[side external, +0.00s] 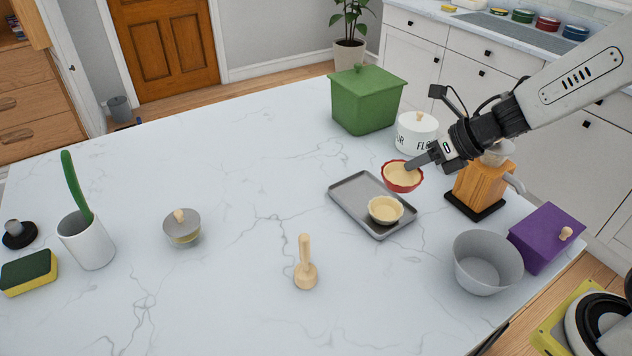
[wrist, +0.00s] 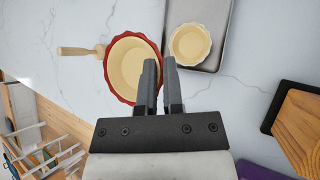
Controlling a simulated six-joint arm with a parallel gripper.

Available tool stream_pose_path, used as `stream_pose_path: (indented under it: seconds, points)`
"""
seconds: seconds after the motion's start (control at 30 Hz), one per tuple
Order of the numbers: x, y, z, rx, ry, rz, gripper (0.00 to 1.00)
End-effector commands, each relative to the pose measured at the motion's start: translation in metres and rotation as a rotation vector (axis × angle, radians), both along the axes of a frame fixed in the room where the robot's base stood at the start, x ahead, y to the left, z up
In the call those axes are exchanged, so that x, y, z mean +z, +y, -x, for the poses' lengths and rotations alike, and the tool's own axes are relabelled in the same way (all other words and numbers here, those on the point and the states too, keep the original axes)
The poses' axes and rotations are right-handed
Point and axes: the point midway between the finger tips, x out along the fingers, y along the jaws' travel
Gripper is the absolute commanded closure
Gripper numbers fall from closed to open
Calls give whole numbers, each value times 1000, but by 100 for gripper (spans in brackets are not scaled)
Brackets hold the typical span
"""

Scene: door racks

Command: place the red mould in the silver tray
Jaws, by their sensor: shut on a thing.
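The red mould (side external: 402,178), a fluted red dish with a cream inside, is held by its rim in my gripper (side external: 412,165). It looks raised a little above the counter, just off the back right side of the silver tray. In the wrist view the red mould (wrist: 131,66) lies left of my gripper (wrist: 161,62), whose fingers close on its right rim. The silver tray (side external: 352,190) lies flat on the counter, and it also shows in the wrist view (wrist: 219,60). A smaller cream fluted mould (side external: 385,209) sits in the front part of the tray.
A white canister (side external: 416,132) and a green box (side external: 366,100) stand behind. A wooden masher (side external: 306,270) stands in front. The tray's back part is bare.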

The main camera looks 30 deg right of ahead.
Motion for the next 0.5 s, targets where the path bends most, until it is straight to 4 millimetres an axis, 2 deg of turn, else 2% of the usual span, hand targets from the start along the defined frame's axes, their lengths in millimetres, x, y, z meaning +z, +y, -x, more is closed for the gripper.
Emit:
stream_pose_path:
  seconds: [0.17, 0.5]
  points:
    - [0, -16, 11, -13, 16, 1, 100]
    - [-1, -19, 12, -14, 22, 1, 100]
